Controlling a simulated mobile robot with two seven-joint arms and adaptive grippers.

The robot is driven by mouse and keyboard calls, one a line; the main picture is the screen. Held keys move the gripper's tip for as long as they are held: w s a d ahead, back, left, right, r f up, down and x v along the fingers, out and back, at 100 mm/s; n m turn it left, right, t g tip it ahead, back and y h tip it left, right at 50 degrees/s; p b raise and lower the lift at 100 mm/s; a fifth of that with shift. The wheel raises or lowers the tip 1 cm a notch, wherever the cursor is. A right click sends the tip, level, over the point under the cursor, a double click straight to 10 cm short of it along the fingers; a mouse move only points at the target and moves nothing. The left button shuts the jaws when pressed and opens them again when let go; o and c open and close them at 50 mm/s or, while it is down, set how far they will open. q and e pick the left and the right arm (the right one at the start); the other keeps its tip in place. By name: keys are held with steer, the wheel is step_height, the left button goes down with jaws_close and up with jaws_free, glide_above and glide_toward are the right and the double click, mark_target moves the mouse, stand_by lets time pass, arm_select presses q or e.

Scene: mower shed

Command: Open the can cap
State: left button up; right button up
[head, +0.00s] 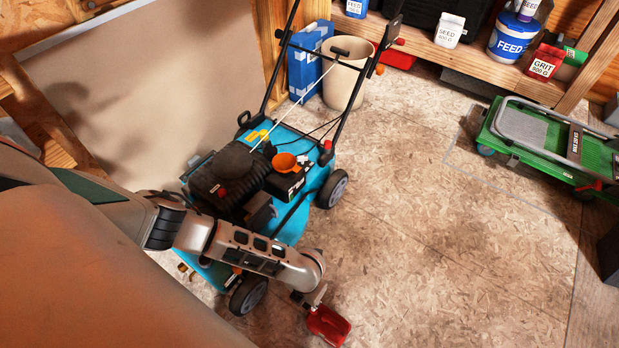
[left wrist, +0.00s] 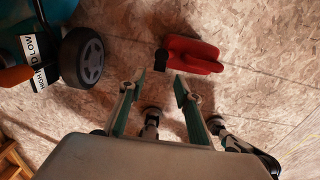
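A red can (head: 328,325) is on the wooden floor beside the mower's front wheel. It also shows in the left wrist view (left wrist: 195,54), just beyond my fingertips. Its dark cap (left wrist: 160,62) points toward the gap between my fingers; in the head view I cannot make it out behind my gripper. My right gripper is not in view.
A blue mower (head: 290,222) stands left of the can, with its front wheel (head: 248,295) close to my left forearm. An orange funnel-like piece (head: 285,162) sits on its top. A green trolley (head: 540,145) lies at the right. The middle floor is clear.

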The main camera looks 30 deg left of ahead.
mark_target(306, 306)
arm_select(q)
steer(key=f, duration=0.1)
steer(key=f+b, duration=0.1)
steer(key=f, duration=0.3)
steer(key=shift+s+b, duration=0.3)
steer(key=shift+s, duration=0.1)
steer(key=shift+w+f, duration=0.1)
steer(key=shift+f, duration=0.2)
steer(key=shift+w+f, duration=0.2)
steer(key=shift+f, duration=0.05)
steer(key=shift+w, duration=0.1)
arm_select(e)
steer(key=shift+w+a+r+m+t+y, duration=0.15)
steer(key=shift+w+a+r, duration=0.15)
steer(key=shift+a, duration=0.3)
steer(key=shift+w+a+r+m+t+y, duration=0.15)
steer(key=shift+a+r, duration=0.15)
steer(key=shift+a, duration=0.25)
arm_select(q)
steer(key=shift+c, duration=0.3)
jaws_close()
